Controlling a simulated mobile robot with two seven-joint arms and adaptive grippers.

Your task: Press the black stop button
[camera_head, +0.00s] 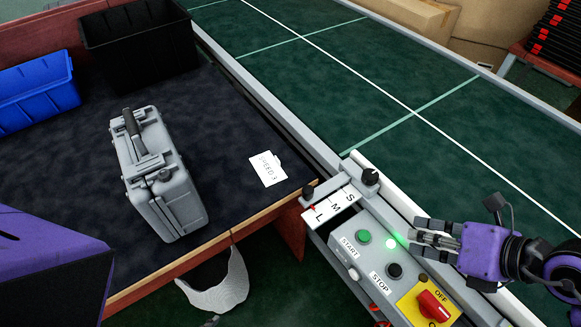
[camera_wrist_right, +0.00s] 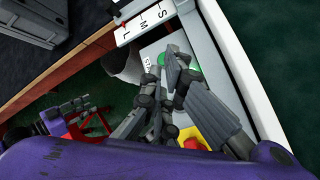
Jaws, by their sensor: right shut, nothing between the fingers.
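The black stop button (camera_head: 394,270) sits on a grey control box (camera_head: 345,266) beside its STOP label, in the head view. My right gripper (camera_head: 413,236) is shut and empty. Its fingertips are over the box's right edge by a lit green lamp (camera_head: 391,243), up and right of the stop button and apart from it in the picture. In the right wrist view the fingers (camera_wrist_right: 176,62) are close to a green button, and the stop button is hidden. What looks like my left gripper (camera_wrist_right: 85,112) shows small there; its opening is unclear.
The green start button (camera_head: 364,237) and a red rotary switch (camera_head: 433,305) on a yellow plate share the box. An S-M-L slider (camera_head: 332,208) stands above. A grey case (camera_head: 158,175) is on the dark table at left. The green conveyor (camera_head: 400,95) runs behind.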

